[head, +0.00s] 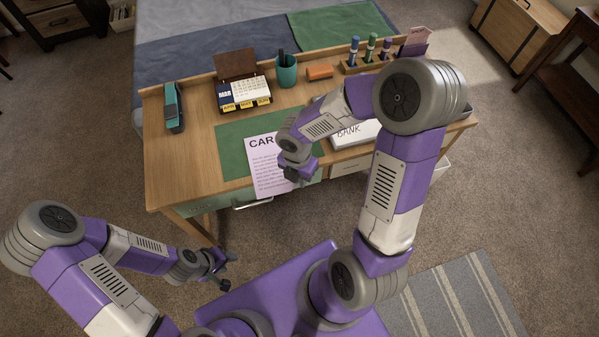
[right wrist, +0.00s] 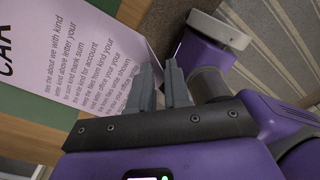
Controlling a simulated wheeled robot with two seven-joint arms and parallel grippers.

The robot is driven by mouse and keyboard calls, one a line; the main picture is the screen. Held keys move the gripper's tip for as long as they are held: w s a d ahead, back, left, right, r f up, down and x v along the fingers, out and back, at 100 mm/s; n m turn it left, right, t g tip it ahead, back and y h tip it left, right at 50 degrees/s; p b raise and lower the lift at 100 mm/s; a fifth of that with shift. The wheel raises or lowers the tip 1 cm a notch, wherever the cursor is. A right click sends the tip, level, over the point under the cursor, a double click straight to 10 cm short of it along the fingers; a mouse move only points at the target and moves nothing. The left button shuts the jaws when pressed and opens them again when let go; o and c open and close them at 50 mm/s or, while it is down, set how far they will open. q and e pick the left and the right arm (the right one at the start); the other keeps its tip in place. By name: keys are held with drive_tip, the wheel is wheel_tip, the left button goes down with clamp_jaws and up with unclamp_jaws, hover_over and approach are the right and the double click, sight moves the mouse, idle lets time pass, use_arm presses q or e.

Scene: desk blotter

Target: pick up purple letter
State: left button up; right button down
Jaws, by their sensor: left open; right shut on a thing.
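The purple letter (head: 265,180), a pale lavender sheet headed "CAR" with lines of text, lies partly on the green blotter (head: 230,150) and reaches past the desk's front edge. In the right wrist view the letter (right wrist: 85,40) fills the upper left. My right gripper (head: 296,177) is at the letter's right side near the desk's front edge, partly hiding the heading and text. Its fingers (right wrist: 168,82) are shut on the letter's edge. My left gripper (head: 224,272) is open and empty, low in front of the desk, away from the letter.
A white sheet marked "BANK" (head: 355,133) lies right of the blotter, partly behind my right arm. A calendar (head: 243,92), stapler (head: 173,106), teal pen cup (head: 287,72), orange block (head: 319,72) and stand of markers (head: 366,63) line the back. The desk's left front (head: 185,170) is clear.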

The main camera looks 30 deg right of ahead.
drive_tip(key=shift+s+f, duration=0.1)
drive_tip(key=shift+s, duration=0.1)
drive_tip(key=c, duration=1)
unclamp_jaws()
drive_tip(key=shift+w, duration=0.1)
wheel_tip(320, 180, up, 7)
drive_tip(key=p, duration=0.3)
drive_tip(key=shift+w+a+p, duration=0.1)
drive_tip(key=shift+w+p, duration=0.05)
drive_tip(key=shift+p, duration=0.2)
drive_tip(key=shift+r, duration=0.35)
drive_tip(key=shift+c, duration=0.4)
